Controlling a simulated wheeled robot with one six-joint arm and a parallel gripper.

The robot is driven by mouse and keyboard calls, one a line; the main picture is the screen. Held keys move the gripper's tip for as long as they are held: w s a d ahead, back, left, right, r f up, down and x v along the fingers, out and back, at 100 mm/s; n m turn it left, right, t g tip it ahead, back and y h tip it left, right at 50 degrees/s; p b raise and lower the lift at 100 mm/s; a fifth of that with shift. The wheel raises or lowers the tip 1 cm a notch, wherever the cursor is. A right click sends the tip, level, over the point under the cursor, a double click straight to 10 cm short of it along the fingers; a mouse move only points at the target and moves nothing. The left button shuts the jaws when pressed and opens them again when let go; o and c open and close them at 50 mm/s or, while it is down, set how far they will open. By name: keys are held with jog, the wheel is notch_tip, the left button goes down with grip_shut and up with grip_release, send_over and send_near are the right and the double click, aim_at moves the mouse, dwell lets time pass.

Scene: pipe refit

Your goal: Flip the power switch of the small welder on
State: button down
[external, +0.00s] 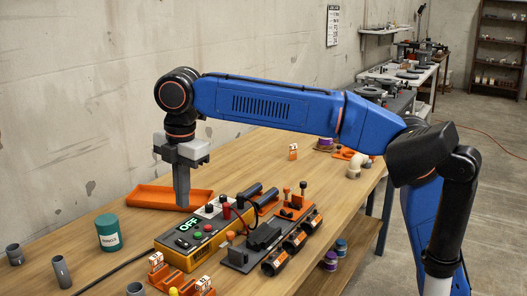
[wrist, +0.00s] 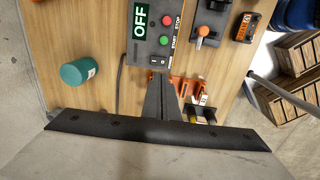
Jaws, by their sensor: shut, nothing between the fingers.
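The small welder (external: 187,257) is a yellow and dark grey box on the wooden bench, with a green display reading OFF. In the wrist view its panel (wrist: 151,42) shows the display, a red STOP button (wrist: 167,20), a green START button (wrist: 164,40) and a small black power switch (wrist: 158,61) near the panel's edge. My gripper (external: 182,205) is shut and empty, pointing down. In the wrist view its fingertips (wrist: 159,76) appear just below the switch; I cannot tell whether they touch the panel. Which way the rocker is tilted is too small to tell.
An orange tray (external: 150,196) lies behind the welder. A dark fixture (external: 262,240) with black and orange parts sits right of the welder. A black cable (external: 118,273) crosses the bench.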

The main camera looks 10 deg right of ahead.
aim_at(180, 240)
jog(key=shift+s+d+r, duration=0.1)
jog(key=shift+r, duration=1.35)
jog(key=shift+w+a+r+y, duration=0.15)
jog(key=shift+w+a+y, duration=0.1)
jog(key=shift+y, duration=0.05)
jog(key=f, duration=0.4)
jog(key=w+a+f, duration=0.1)
jog(key=f, duration=0.9)
jog(key=shift+w+a, duration=0.2)
